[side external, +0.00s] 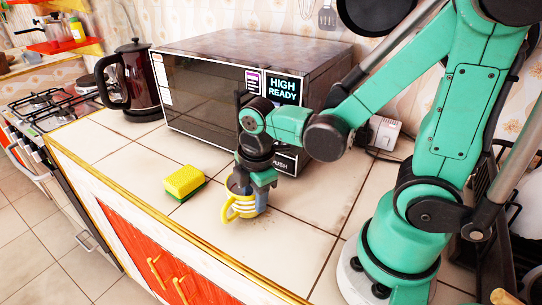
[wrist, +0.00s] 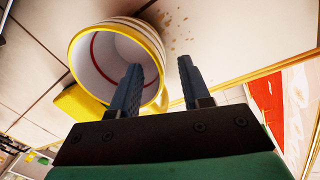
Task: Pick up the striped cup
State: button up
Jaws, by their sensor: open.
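The striped cup (side external: 246,202) stands on the tiled counter, with its yellow handle toward the front left. It has a yellow rim and a white inside with a red ring, seen in the wrist view (wrist: 92,50). My gripper (side external: 252,186) is at the cup's top, pointing down. In the wrist view my gripper (wrist: 160,75) has its two dark fingers apart. One finger overlaps the cup's opening and the other is outside the rim. I cannot tell whether either finger touches the cup. The gripper partly hides the cup in the side view.
A yellow and green sponge (side external: 184,182) lies left of the cup. A microwave (side external: 225,95) stands behind, with a dark red kettle (side external: 130,80) to its left. The counter's front edge (side external: 170,225) is close to the cup. Bare tiles (side external: 285,240) lie in front of it.

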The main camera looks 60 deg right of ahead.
jog(key=shift+f, duration=0.55)
jog(key=shift+c, duration=0.2)
grip_shut()
dwell(1.0)
